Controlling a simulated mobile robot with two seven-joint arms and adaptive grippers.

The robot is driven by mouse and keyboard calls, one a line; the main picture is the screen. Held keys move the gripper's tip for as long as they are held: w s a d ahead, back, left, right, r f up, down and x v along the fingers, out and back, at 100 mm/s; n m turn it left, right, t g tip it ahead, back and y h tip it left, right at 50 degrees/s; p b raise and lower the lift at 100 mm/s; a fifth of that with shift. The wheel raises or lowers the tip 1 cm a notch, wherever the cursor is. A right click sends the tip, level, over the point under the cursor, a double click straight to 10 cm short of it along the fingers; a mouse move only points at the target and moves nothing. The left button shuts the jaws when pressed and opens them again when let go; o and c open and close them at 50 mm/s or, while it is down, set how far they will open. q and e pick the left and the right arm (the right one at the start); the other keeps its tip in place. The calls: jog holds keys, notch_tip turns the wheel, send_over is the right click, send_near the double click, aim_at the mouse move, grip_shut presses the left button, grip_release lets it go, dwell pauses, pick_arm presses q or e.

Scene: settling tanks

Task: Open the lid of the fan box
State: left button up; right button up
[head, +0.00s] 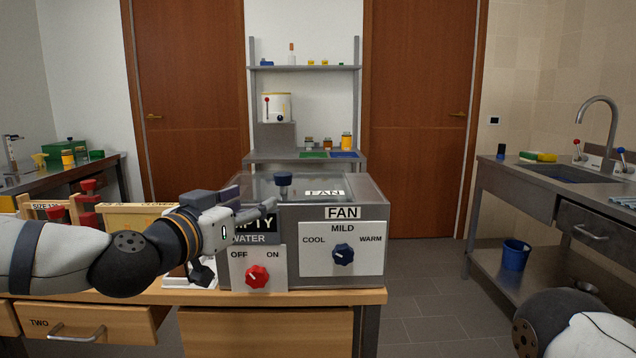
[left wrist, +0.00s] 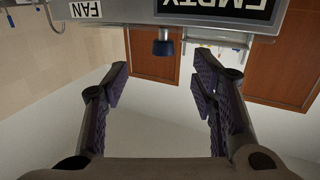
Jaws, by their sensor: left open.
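The fan box (head: 377,205) is a grey metal box on the wooden bench, with a FAN label and a blue COOL-MILD-WARM dial (head: 343,254) on its front. Its flat, see-through lid (head: 310,182) lies shut on top and carries a dark blue knob (head: 283,179). My left gripper (head: 255,198) is open and empty, just left of the knob and apart from it. In the left wrist view the knob (left wrist: 163,47) shows beyond and between the spread fingers (left wrist: 162,72). My right gripper is out of view; only part of that arm shows at the lower right.
An EMPTY WATER sign (head: 249,239) and a red OFF-ON dial (head: 257,276) stand left of the fan dial, close below my left gripper. Wooden frames (head: 130,216) lie left, behind my arm. A shelf rack (head: 304,68) stands behind; a sink bench (head: 515,176) is right.

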aim_at(280, 175)
pick_arm(q)
jog(key=x, duration=0.3)
jog(key=r+b+x, duration=0.1)
jog(key=x, duration=0.3)
jog(key=b+x, duration=0.1)
jog(key=x, duration=0.3)
jog(key=shift+w+a+r, duration=0.2)
jog(key=shift+w+r, duration=0.05)
jog(key=shift+r, duration=0.05)
jog(key=shift+w+d+r, duration=0.2)
jog(key=shift+w, duration=0.25)
jog(key=shift+r, duration=0.1)
grip_shut()
jog(key=shift+r, duration=0.1)
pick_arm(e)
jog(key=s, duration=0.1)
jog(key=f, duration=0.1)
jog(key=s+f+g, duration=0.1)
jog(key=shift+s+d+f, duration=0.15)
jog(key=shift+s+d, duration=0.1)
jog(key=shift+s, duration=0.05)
